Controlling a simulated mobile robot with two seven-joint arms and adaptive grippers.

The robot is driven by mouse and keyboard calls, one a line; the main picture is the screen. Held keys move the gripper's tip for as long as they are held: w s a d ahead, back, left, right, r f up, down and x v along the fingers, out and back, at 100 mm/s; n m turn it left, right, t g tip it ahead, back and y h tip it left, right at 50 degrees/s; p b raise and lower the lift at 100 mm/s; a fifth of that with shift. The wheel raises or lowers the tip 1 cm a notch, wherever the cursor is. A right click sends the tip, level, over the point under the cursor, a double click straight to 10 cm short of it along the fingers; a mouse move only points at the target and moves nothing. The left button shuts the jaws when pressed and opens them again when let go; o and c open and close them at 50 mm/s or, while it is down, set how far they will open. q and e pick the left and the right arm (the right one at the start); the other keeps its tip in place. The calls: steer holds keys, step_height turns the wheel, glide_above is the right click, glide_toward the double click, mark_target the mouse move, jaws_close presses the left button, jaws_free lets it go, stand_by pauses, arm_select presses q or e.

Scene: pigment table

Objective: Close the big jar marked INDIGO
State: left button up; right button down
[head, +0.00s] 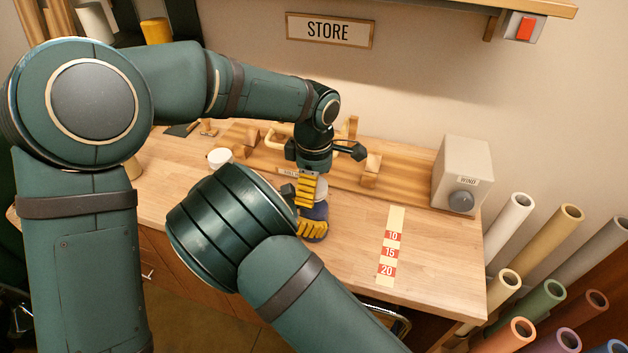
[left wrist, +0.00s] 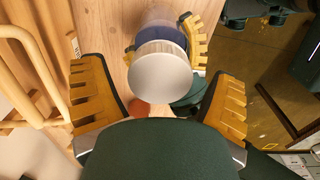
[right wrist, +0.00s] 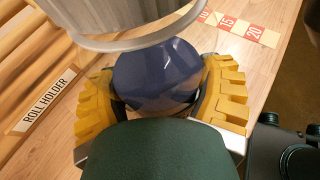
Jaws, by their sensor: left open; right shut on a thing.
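The big blue jar (head: 319,209) stands on the wooden table, and my right gripper (head: 312,232) is shut around its body. The blue jar fills the middle of the right wrist view (right wrist: 158,75) between the yellow fingers (right wrist: 160,98). A white round lid (left wrist: 160,72) is at the jar's top; I cannot tell if it is fully seated. Its pale ribbed side (right wrist: 125,18) shows in the right wrist view. My left gripper (left wrist: 160,95) is open above the lid, fingers apart on either side and clear of it. No INDIGO marking is readable.
A wooden roll holder (right wrist: 45,103) runs along the back. A small white round thing (head: 219,157) stands at the left. A WIND box (head: 462,170) and a numbered strip (head: 390,248) are to the right. Several paper rolls (head: 547,300) stand beyond the table's right edge.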

arm_select(q)
steer(key=c, duration=1.2)
steer(key=o, duration=1.2)
steer(key=shift+r, duration=2.3)
steer(key=shift+r, duration=1.75)
steer(key=shift+f, duration=0.1)
steer(key=shift+f, duration=3.95)
